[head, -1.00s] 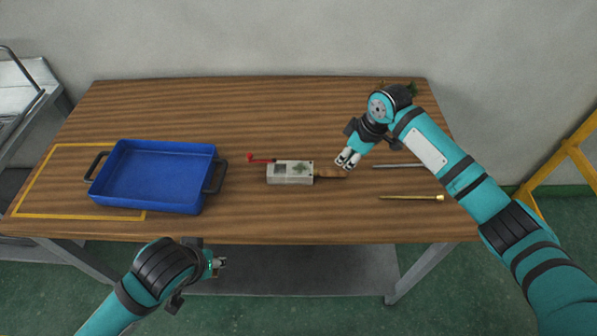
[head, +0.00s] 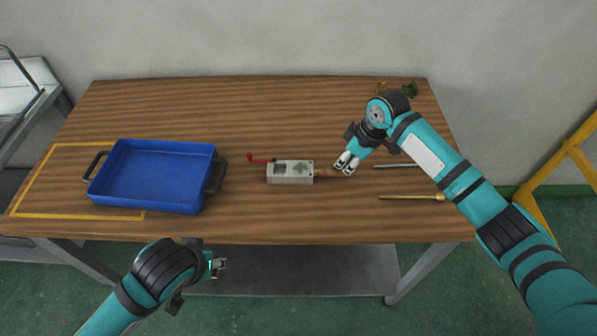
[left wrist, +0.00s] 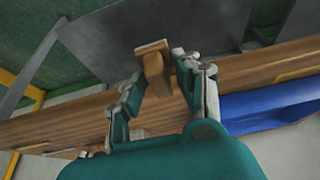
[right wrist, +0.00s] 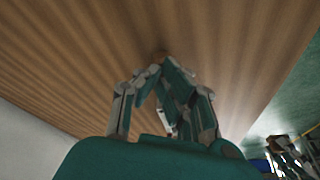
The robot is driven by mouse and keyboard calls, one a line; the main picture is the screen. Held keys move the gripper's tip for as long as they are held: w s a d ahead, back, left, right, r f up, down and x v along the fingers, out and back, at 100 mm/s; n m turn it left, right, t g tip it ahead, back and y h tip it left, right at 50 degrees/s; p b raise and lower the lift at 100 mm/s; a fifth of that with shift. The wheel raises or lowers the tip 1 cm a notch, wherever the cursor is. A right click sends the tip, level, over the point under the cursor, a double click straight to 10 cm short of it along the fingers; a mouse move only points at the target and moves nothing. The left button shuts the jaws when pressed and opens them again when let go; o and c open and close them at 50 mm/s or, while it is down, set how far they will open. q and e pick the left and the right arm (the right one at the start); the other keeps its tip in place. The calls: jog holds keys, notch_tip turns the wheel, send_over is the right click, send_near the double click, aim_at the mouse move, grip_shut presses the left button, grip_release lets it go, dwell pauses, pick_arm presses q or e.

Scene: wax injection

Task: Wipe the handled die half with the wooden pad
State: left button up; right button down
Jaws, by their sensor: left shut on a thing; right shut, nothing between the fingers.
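My left gripper (head: 220,266) is in front of the table's near edge. In the left wrist view its fingers (left wrist: 158,82) are shut on the wooden pad (left wrist: 153,66), a small light-brown block.
A red-handled part (head: 260,159) sits by the die half's back left corner. A grey rod (head: 395,166) and a brass rod (head: 410,197) lie right. Small green things (head: 410,89) lie at the back right.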

jog(key=shift+f, duration=0.15)
